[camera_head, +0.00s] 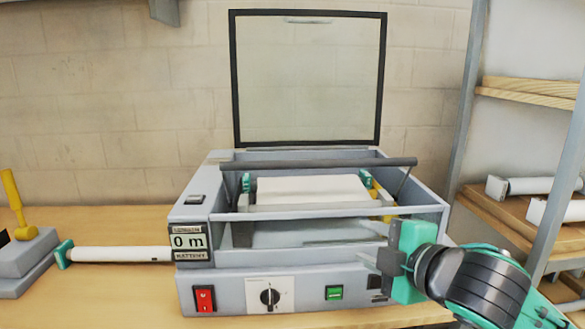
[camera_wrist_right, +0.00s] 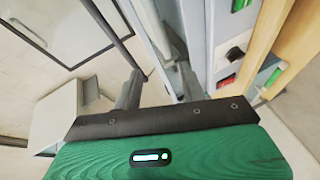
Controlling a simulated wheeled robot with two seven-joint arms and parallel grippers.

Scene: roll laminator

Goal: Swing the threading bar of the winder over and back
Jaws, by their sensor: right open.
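The winder machine (camera_head: 195,235) stands on the table with its framed clear lid (camera_head: 308,80) raised. The threading bar (camera_head: 318,163) is a dark grey bar lying across the top of the open housing, carried by thin side arms. Below it, a white roll (camera_head: 312,189) sits between green end pieces. My right gripper (camera_head: 373,263) is open and empty at the front right corner of the machine, below and apart from the bar. Its fingers show in the right wrist view (camera_wrist_right: 160,88), beside the machine's front. My left gripper is not in view.
The front panel has a red switch (camera_head: 204,299), a dial (camera_head: 270,296), a green button (camera_head: 333,293) and a "0 m" display (camera_head: 187,242). A white roll with a green end (camera_head: 115,254) lies left. Shelves (camera_head: 530,92) stand right. The wooden table front is clear.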

